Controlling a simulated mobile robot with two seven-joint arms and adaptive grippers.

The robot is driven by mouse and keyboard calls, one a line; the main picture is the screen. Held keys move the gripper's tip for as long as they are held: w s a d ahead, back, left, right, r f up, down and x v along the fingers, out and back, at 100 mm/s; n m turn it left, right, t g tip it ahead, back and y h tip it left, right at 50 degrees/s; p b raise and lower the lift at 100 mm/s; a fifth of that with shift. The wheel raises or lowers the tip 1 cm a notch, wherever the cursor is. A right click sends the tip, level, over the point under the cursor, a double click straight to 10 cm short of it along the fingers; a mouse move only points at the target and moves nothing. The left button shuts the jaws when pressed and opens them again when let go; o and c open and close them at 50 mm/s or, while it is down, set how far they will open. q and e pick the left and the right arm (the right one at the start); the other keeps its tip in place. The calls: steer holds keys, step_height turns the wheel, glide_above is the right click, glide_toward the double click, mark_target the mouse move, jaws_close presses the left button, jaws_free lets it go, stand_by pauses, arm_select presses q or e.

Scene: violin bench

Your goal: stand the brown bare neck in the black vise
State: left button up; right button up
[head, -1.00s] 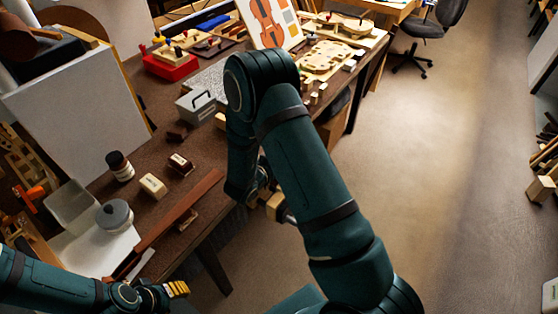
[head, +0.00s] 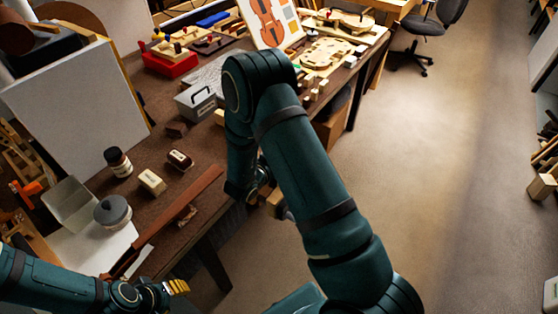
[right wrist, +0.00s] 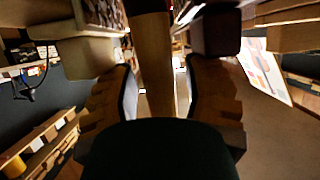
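A long brown wooden piece (head: 172,222), apparently the bare neck, lies slantwise along the bench's near edge in the head view. Its near end is darker. I cannot make out the black vise with certainty. My left gripper (head: 176,288) is low in the head view, just off the bench edge near the neck's dark end; its finger gap is unclear. My right gripper (head: 274,204) hangs beyond the bench edge, partly hidden by my arm. In the right wrist view its fingers (right wrist: 160,92) are apart. A brown upright (right wrist: 153,60) shows between them, with gaps beside it.
A white panel (head: 75,108) stands at left. Floor (head: 420,190) to the right is clear.

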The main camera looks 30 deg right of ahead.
steer(key=shift+s+f, duration=0.2)
steer(key=shift+f, duration=0.05)
steer(key=shift+s+a+r, duration=0.15)
steer(key=shift+a, duration=0.35)
steer(key=v, duration=1.1)
steer(key=shift+r, duration=0.3)
steer(key=shift+d, duration=0.1)
